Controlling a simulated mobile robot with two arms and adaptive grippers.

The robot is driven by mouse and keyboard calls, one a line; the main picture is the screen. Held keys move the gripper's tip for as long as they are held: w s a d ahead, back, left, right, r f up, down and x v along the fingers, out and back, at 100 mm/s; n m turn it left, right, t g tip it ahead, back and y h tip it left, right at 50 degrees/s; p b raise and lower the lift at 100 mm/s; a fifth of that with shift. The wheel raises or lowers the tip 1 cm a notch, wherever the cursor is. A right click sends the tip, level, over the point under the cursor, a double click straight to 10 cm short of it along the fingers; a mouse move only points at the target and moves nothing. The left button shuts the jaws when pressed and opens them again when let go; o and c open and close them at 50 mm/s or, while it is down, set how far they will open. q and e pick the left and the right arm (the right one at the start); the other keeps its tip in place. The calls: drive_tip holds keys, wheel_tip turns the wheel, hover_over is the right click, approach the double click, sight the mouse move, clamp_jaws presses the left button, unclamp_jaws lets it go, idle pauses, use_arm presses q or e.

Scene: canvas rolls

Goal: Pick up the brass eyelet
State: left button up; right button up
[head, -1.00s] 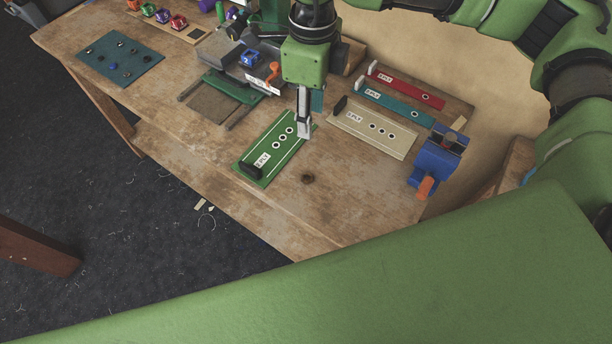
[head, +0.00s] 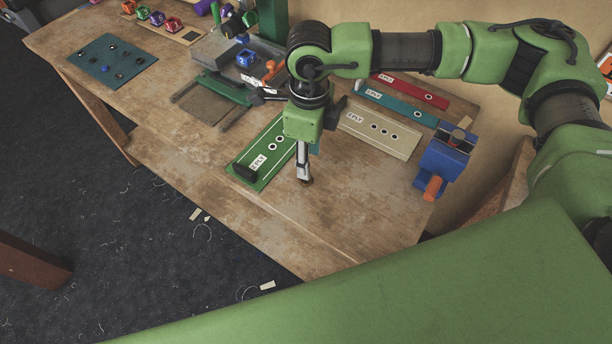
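My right gripper (head: 304,178) points straight down at the bench, just right of the green strip board. Its fingers are seen side-on, so their opening is unclear. Its tips are at a small dark brown round spot (head: 308,182) on the wood. I cannot tell whether this spot is an eyelet or a mark in the wood. Several small round pieces, mostly dark, lie on the dark teal mat (head: 92,72) at the far left. They are too small for me to pick out a brass eyelet. My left gripper is not in view.
The green board (head: 243,183) lies left of the gripper. Cream (head: 400,147), teal (head: 412,116) and red (head: 432,98) boards lie to the right. A blue clamp (head: 446,157) with an orange handle stands at the bench's right edge. The front bench top (head: 330,235) is clear.

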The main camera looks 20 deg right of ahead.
drive_tip(key=shift+f, duration=0.75)
drive_tip(key=shift+f+p, duration=0.2)
drive_tip(key=shift+p, duration=0.15)
drive_tip(key=f, duration=0.1)
drive_tip(key=f+p, duration=0.1)
drive_tip(key=f, duration=0.1)
drive_tip(key=f+p, duration=0.1)
drive_tip(key=shift+a+f, duration=0.15)
drive_tip(key=shift+a, duration=0.1)
drive_tip(key=shift+f, duration=0.3)
drive_tip(key=c, duration=0.8)
